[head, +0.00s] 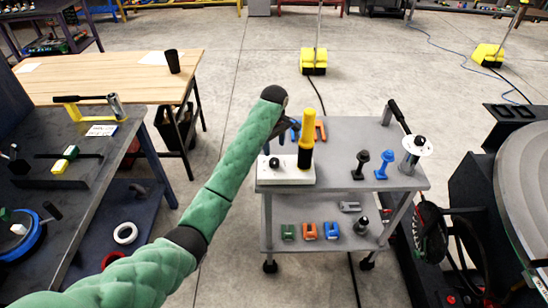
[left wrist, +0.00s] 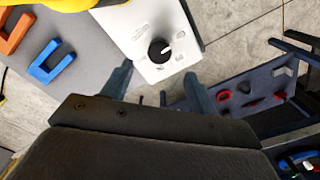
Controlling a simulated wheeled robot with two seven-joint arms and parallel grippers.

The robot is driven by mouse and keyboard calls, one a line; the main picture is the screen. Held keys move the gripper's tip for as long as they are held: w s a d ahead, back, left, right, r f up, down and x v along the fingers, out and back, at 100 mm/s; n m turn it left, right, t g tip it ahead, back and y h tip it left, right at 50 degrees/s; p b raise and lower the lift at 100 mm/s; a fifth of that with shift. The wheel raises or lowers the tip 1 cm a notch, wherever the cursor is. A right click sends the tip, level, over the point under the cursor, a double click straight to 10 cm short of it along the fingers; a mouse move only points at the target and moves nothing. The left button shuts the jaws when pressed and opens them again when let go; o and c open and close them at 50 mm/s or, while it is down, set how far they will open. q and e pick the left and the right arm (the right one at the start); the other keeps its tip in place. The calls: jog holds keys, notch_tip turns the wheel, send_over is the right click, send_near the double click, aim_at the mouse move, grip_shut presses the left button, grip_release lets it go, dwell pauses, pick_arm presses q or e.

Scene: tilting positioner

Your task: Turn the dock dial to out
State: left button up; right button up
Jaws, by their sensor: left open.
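The dock is a white box (head: 299,176) at the left end of the grey cart's top. Its black dial (head: 274,162) is on the left part of the box. In the left wrist view the dial (left wrist: 159,51) sits on the white panel (left wrist: 137,22), its white pointer mark toward the upper right. The panel's small markings are too small to read. My left gripper (left wrist: 160,73) is open, with one finger on each side of the dial in that view, and no contact is visible. In the head view my left gripper (head: 280,134) is partly hidden by my arm. My right gripper is not in view.
A yellow and black upright tool (head: 307,136) stands at the dock's right. Orange and blue U-shaped pieces (left wrist: 42,64) lie behind it. Black and blue knobbed pieces (head: 383,165) stand farther right on the cart (head: 335,173). A dark workbench (head: 88,158) is at the left.

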aim_at(274, 161)
pick_arm(q)
jog(key=shift+w+f, duration=0.1)
jog(key=shift+f, duration=0.15)
notch_tip(274, 161, down, 6)
jog(key=p, duration=0.3)
jog(key=shift+f, duration=0.15)
jog(key=shift+f+p, duration=0.3)
jog(key=shift+f, duration=0.2)
jog(key=c, duration=1)
